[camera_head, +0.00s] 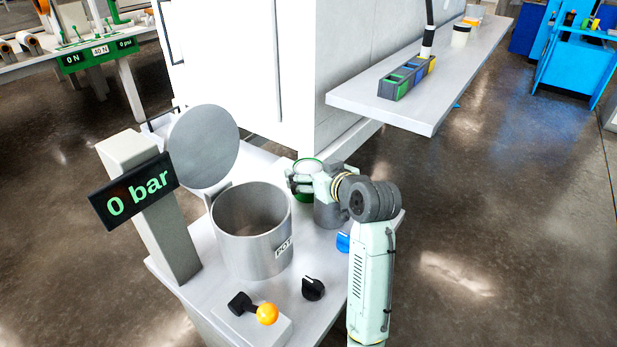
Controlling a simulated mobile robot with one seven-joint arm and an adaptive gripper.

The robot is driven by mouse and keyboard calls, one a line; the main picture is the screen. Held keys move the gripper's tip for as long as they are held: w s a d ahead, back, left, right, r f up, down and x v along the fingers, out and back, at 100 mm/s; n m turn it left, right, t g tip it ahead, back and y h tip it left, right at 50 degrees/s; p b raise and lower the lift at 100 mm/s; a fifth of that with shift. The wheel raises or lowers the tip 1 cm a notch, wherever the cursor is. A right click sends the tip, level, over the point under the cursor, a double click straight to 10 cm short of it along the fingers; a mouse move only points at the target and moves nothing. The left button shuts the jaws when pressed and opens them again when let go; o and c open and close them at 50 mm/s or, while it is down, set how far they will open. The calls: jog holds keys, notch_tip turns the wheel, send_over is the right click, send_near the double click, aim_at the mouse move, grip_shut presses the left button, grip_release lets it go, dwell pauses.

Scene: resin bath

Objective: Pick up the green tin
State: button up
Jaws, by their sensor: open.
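The green tin (309,164) stands on the bench behind the pot, with a pale top and a green rim. My gripper (294,182) is at the tin, in front of it in this view, and hides much of its side. Its jaws are open. I cannot tell whether the fingers touch the tin or stand on both sides of it.
The open steel pot (240,250) stands just left of my gripper, its round lid (202,147) raised. A "0 bar" display (134,190), a black knob (313,289), a blue knob (343,241) and an orange-balled lever (267,314) surround it. A shelf (400,115) holds a divided box (407,77).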

jog(key=shift+w+a, duration=0.1)
jog(key=c, duration=1.6)
